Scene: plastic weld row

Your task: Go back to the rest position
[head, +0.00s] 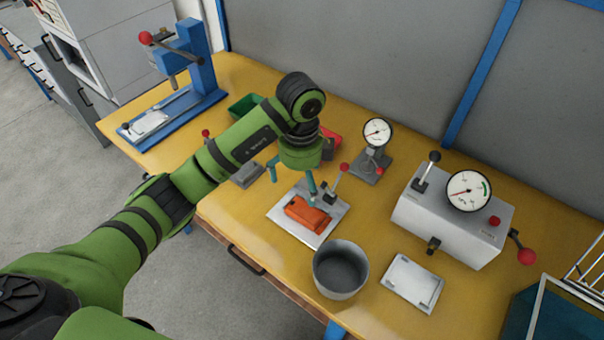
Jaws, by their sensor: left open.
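My left gripper (291,180) is open, with its fingers pointing down, a little above and behind an orange part (308,214). I see nothing between its fingers. The orange part lies on a light metal plate (282,221) with a red-knobbed clamp (331,190) beside it. My left arm reaches in from the lower left across the front of the table. My right gripper is not in view.
On the yellow table (240,215) stand a grey cup (340,270), a white plate (412,283), a dial gauge (376,140), a grey gauge box (452,218) and a blue press (195,70). A green bin (243,106) is partly behind my arm. Grey panels close the back.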

